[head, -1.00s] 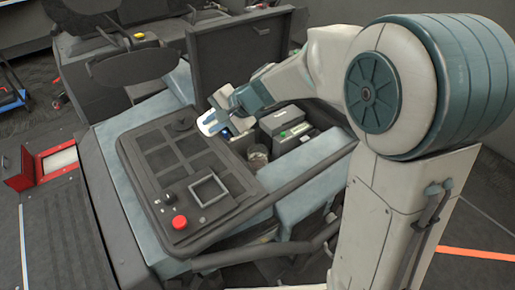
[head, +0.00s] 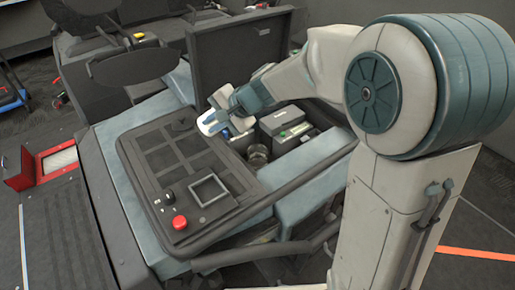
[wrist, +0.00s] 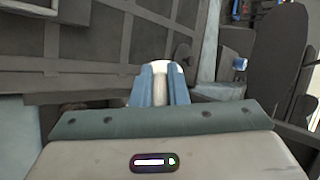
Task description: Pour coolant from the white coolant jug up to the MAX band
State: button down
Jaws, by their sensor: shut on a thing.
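The white coolant jug (head: 208,124) shows as a small white piece at the end of my arm, beside the open bay, mostly hidden by my gripper (head: 223,116). In the wrist view my gripper's two blue fingers (wrist: 157,86) are shut on a white part of the jug (wrist: 156,84). The jug's spout and tilt cannot be made out. A small round vessel (head: 257,155), possibly the coolant reservoir, sits in the bay below and right of the gripper. No MAX band or liquid level can be read.
The flat dark panel (head: 190,170) with a red button (head: 179,222) lies left. A red open case (head: 40,165) is on the floor.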

aim_at(204, 129)
jog(key=shift+p, duration=0.6)
jog(key=h+p, duration=0.1)
jog(key=p, duration=0.1)
jog(key=shift+f+n+h+p, duration=0.3)
jog(key=shift+f+h, duration=0.05)
jog(key=shift+h, duration=0.05)
jog(key=shift+p, duration=0.45)
jog(key=h+p, duration=0.1)
jog(key=p, duration=0.4)
jog(key=shift+a+r+h, duration=0.1)
jog(key=shift+a+h, duration=0.1)
jog(key=shift+h, duration=0.2)
jog(key=shift+a+p, duration=0.1)
jog(key=shift+p, duration=0.8)
jog(key=shift+a+f+n+h+p, duration=0.2)
jog(key=shift+a+f+h+p, duration=0.2)
jog(key=shift+h, duration=0.25)
jog(key=shift+a+f+n+h+p, duration=0.25)
jog(key=shift+f+h, duration=0.25)
jog(key=shift+h, duration=0.15)
jog(key=shift+w, duration=0.1)
jog(key=shift+a+r+h, duration=0.15)
jog(key=shift+a+h, duration=0.05)
jog(key=shift+h, duration=0.5)
